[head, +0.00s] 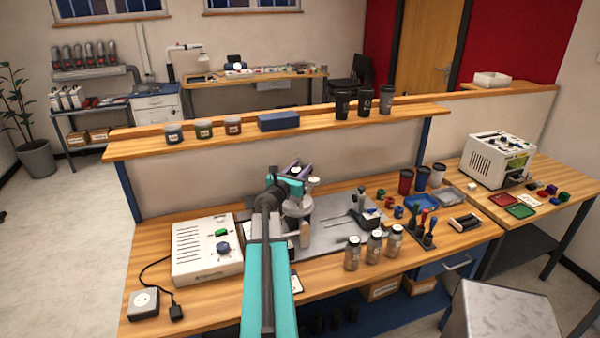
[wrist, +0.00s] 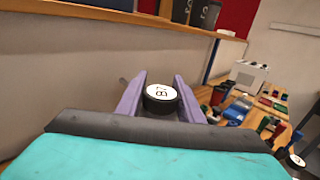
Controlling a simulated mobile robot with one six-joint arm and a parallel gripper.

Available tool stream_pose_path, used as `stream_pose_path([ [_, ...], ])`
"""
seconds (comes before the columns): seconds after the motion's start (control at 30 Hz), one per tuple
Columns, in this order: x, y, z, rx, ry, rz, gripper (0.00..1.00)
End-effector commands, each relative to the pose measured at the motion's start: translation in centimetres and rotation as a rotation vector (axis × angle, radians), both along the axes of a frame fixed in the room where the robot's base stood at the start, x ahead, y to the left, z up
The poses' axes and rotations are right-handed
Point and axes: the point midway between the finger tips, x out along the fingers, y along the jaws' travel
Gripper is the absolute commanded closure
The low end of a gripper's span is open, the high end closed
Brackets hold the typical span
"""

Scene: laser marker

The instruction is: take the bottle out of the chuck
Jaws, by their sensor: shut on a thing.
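The bottle shows in the wrist view as a black cap (wrist: 161,100) with a white, numbered top. It sits between the two purple fingers of my gripper (wrist: 160,94), which is shut on it. In the head view my gripper (head: 291,174) is over the grey marking device at the back of the bench, and my arm covers much of it. The bottle's body is hidden below the cap in the wrist view. The chuck is mostly hidden behind my arm and gripper, so I cannot tell whether the bottle's lower end is still inside it.
A white control box (head: 207,248) stands left of my arm. Several capped jars, including a front one (head: 352,253), stand to the right near the bench edge. Stamps (head: 427,228) stand beyond them. A raised wooden shelf (head: 350,122) with jars and cups runs behind.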

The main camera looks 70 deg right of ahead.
Motion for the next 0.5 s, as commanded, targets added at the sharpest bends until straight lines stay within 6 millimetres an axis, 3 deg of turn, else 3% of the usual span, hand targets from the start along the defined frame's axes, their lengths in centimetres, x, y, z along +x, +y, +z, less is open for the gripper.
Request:
stream_pose_path([
  [0.43,0.0,0.0,3.2,-0.002,-0.002,0.001,1.0],
  [0.5,-0.1,0.8,3.2,0.0,-0.001,0.001,1.0],
])
